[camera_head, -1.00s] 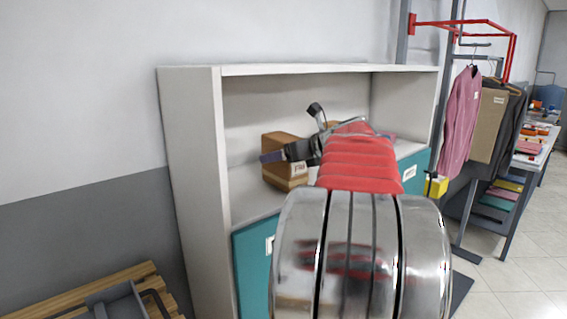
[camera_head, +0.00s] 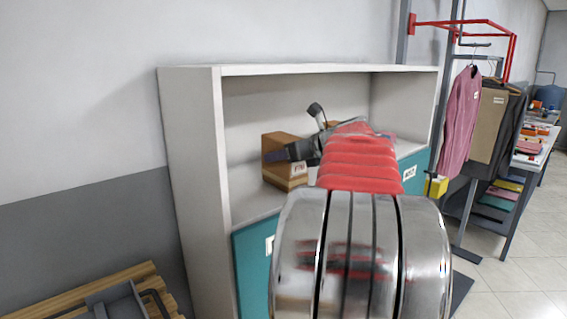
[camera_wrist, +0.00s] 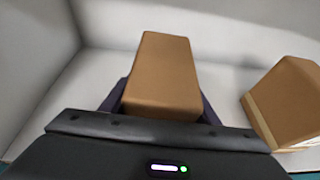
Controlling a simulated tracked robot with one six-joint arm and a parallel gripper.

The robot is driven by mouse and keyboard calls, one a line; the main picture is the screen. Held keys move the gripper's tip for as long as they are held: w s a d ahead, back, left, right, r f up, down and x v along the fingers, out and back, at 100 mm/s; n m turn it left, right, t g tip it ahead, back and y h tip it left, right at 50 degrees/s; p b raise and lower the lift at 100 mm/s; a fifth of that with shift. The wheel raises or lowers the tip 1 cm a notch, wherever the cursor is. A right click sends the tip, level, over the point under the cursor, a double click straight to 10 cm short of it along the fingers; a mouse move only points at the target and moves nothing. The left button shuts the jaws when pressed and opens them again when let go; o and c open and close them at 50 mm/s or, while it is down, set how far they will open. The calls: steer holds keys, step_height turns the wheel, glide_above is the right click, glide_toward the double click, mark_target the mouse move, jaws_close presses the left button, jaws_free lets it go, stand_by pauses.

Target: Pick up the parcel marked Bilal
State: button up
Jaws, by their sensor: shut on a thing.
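A brown cardboard parcel (camera_head: 290,146) stands on the open shelf, near its left end. It has a white label on its front whose writing is too small to read for sure. My gripper (camera_head: 276,156) is at this parcel, with one dark purple finger across its face. In the wrist view the parcel (camera_wrist: 161,75) sits between the two fingers of my gripper (camera_wrist: 160,106), which are shut on it. No label shows on the faces seen there. The parcel seems to rest on the shelf; its underside is hidden.
A second brown parcel (camera_wrist: 290,105) stands to the right in the wrist view, apart from the held one. The white shelf unit (camera_head: 192,150) has a side wall on the left and a top board above. A wooden pallet (camera_head: 150,275) lies at the lower left.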

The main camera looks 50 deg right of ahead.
steer(key=shift+c, duration=1.1)
steer(key=shift+r, duration=0.1)
step_height(320, 180, up, 7)
steer(key=shift+s, duration=0.15)
steer(key=s+a, duration=0.2)
steer(key=s, duration=0.7)
steer(key=s+a, duration=0.2)
steer(key=s, duration=0.8)
steer(key=shift+a, duration=0.2)
steer(key=shift+s, duration=0.15)
